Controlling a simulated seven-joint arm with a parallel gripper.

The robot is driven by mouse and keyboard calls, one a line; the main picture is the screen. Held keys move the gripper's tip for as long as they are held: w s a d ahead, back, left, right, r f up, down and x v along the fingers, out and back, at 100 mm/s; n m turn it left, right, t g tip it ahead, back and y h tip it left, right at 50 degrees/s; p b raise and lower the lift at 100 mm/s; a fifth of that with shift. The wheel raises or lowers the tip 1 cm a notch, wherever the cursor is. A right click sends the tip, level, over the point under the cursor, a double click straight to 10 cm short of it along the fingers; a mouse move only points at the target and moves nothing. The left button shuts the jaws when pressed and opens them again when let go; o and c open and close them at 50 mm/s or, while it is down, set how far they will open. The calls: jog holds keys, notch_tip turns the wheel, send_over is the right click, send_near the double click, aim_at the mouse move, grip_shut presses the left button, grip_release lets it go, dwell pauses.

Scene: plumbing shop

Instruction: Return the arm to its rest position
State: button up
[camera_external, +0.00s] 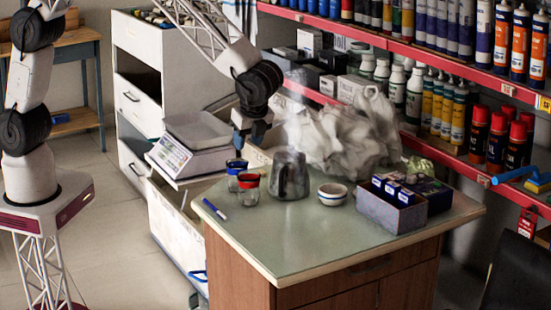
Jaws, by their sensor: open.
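My gripper (239,153) points down at the back left corner of the cabinet top, at the end of my arm, which comes in from the top of the picture. It is open, with its fingertips just above or beside the blue-lidded jar (236,173); I cannot tell whether they touch it. I see nothing held between the fingers. A red-lidded jar (249,191) stands just in front of the blue-lidded one. A grey metal jug (289,177) stands to their right.
A crumpled pale bag (345,130) lies behind. A scale (185,150) stands left. Stocked red shelves (440,60) rise behind. The front top is clear.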

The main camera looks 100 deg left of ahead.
jog(key=s+r+n+t+h, duration=0.1)
jog(key=s+r+n+t, duration=0.25)
jog(key=s+r, duration=1.45)
jog(key=s+d+r+n+t+h, duration=0.1)
jog(key=s+n, duration=0.4)
jog(key=s, duration=2.1)
jog(key=shift+s+d+t+h, duration=0.25)
jog(key=shift+s+t+h, duration=0.1)
jog(key=shift+t+h, duration=0.25)
